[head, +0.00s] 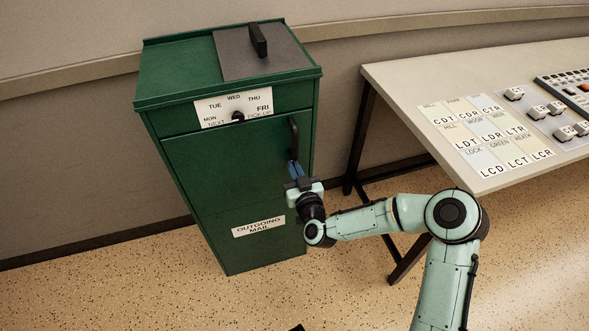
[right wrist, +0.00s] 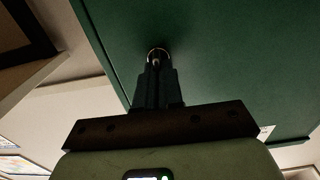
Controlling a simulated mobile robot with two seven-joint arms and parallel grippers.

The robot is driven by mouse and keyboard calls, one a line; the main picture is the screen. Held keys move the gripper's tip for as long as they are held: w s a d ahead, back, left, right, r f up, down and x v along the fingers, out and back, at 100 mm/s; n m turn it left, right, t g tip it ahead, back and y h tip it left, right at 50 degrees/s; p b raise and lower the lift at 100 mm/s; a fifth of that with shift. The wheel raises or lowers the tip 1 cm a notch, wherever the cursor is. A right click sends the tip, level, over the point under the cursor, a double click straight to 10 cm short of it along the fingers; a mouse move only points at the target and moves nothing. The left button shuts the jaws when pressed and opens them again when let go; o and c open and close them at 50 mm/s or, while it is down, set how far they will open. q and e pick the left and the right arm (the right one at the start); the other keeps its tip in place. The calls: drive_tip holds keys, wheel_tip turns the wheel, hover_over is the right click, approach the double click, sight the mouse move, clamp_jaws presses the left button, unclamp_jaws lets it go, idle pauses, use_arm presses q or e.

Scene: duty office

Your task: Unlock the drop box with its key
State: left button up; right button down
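The green drop box (head: 190,170) stands against the wall, with a black handle (head: 294,138) on its door. My right gripper (head: 295,170) is at the door's right side, just below the handle. In the right wrist view its fingers are close together, and their tips meet a round metal lock (right wrist: 158,50) on the green face. A small light piece between the fingertips looks like the key (right wrist: 155,62); the rest of it is hidden by the fingers. I cannot tell how far it is in the lock or whether it is turned.
A day dial (head: 237,117) and an "OUTGOING MAIL" label (head: 258,226) are on the box front. A dark lid plate with a handle (head: 259,40) lies on top. A desk (head: 400,80) with cards and a control panel stands on the right. Speckled floor is clear in front.

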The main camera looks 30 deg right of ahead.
use_arm(q)
drive_tip(key=shift+r, duration=0.1)
drive_tip(key=s+d+r+g+p, duration=0.1)
drive_tip(key=s+d+r+p, duration=0.2)
drive_tip(key=s+r+p, duration=0.1)
drive_tip(key=shift+r+h, duration=0.4)
drive_tip(key=shift+r, duration=0.05)
use_arm(e)
drive_tip(key=shift+d+f+m, duration=0.1)
drive_tip(key=shift+d+m, duration=0.1)
drive_tip(key=shift+m, duration=2.8)
drive_tip(key=shift+d+f+m, duration=0.15)
drive_tip(key=shift+d+m, duration=0.05)
drive_tip(key=shift+m, duration=2.8)
drive_tip(key=shift+d+f+m, duration=0.1)
drive_tip(key=shift+d+m, duration=0.1)
drive_tip(key=shift+m, duration=2.8)
drive_tip(key=c, duration=1.3)
unclamp_jaws()
drive_tip(key=shift+o, duration=0.2)
drive_tip(key=shift+f, duration=0.15)
